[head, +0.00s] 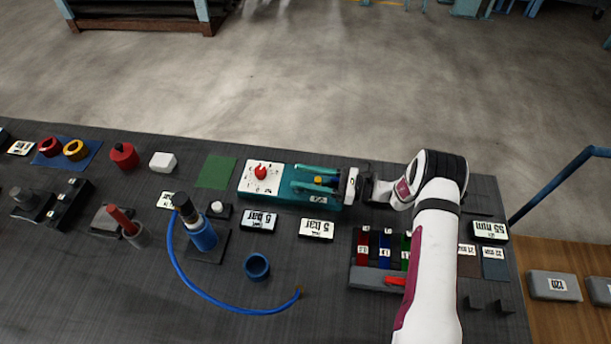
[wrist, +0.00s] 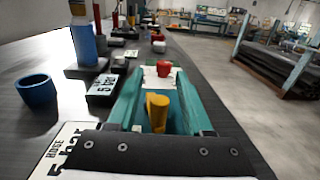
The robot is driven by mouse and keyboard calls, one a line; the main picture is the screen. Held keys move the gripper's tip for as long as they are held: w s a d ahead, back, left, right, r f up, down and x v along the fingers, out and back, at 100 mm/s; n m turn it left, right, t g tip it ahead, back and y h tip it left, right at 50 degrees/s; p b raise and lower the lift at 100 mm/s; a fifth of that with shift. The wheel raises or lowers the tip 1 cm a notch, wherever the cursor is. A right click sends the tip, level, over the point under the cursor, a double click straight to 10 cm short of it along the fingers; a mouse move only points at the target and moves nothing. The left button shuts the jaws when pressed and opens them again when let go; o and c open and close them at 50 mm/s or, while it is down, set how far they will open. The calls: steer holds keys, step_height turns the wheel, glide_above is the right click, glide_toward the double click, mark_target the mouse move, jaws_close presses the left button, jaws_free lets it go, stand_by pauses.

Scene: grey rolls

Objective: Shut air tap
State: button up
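A teal fixture (head: 325,200) stands at the back of the bench, with a white panel (head: 248,182) at its left end. A red knob (head: 260,172) stands on the panel; it also shows in the wrist view (wrist: 163,68). A yellow lever-like part (wrist: 158,112) sits in the teal channel in the wrist view. I cannot tell which of these is the air tap's handle. My gripper (wrist: 172,130) is over the fixture's right end, close to the yellow part. It looks open, with nothing visibly held. The dark gripper body hides the near end of the fixture.
A rack of coloured blocks (head: 375,278) is near my arm. Green mat (head: 215,172) is clear.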

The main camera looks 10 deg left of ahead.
mark_target(318, 182)
stand_by(0.3)
steer(key=d, duration=1)
steer(key=s+d, duration=0.1)
steer(key=d, duration=0.4)
steer(key=shift+d, duration=0.35)
steer(key=d, duration=0.1)
steer(key=d+f, duration=0.1)
steer(key=d, duration=0.1)
steer(key=shift+s+f, duration=0.1)
steer(key=a, duration=1)
steer(key=w+a, duration=0.1)
steer(key=a, duration=0.4)
steer(key=shift+a, duration=0.4)
steer(key=shift+c, duration=0.2)
jaws_close()
